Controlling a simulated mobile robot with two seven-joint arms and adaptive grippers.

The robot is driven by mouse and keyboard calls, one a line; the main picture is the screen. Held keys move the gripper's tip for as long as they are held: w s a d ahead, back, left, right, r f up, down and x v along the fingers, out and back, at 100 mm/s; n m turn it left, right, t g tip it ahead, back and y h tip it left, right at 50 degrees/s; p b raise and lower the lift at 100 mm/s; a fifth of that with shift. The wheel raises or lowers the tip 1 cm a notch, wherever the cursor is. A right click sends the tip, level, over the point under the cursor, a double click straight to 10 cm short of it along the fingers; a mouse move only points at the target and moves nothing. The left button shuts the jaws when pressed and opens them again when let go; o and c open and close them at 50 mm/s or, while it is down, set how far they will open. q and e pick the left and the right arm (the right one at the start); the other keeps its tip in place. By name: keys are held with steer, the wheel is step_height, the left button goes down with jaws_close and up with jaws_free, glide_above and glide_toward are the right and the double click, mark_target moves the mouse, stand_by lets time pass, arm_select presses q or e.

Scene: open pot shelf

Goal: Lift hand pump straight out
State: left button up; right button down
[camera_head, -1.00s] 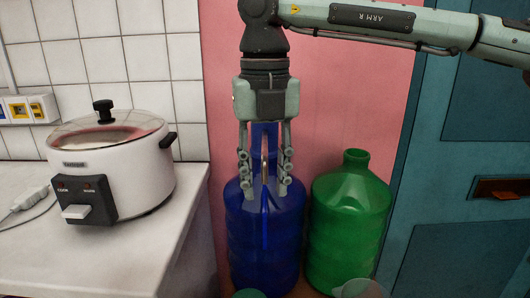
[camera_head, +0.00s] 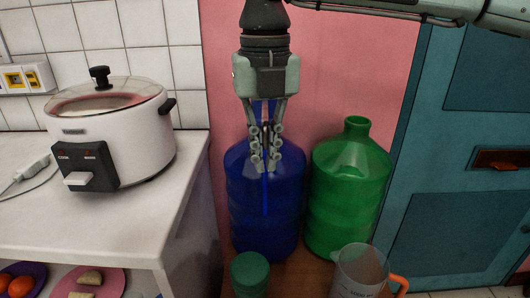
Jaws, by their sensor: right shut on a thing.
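The blue bottle (camera_head: 243,215) stands upright on a brown surface against the pink wall. The hand pump shows as a blue part (camera_head: 258,108) between my right gripper's fingers, with a thin blue length (camera_head: 265,194) running down in front of the bottle. My right gripper (camera_head: 265,160) points straight down over the bottle's top and is shut on the pump. The fingers hide most of the pump and the bottle's neck, so I cannot tell whether the pump is still seated. My left gripper is out of view.
A green bottle (camera_head: 345,190) stands close on the right. A clear jug (camera_head: 358,272) with an orange handle and a dark green cylinder (camera_head: 250,272) stand in front. A white cooker (camera_head: 125,135) sits on the counter (camera_head: 150,215) at left. A teal door (camera_head: 455,170) is at right.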

steer(key=c, duration=1.6)
jaws_free()
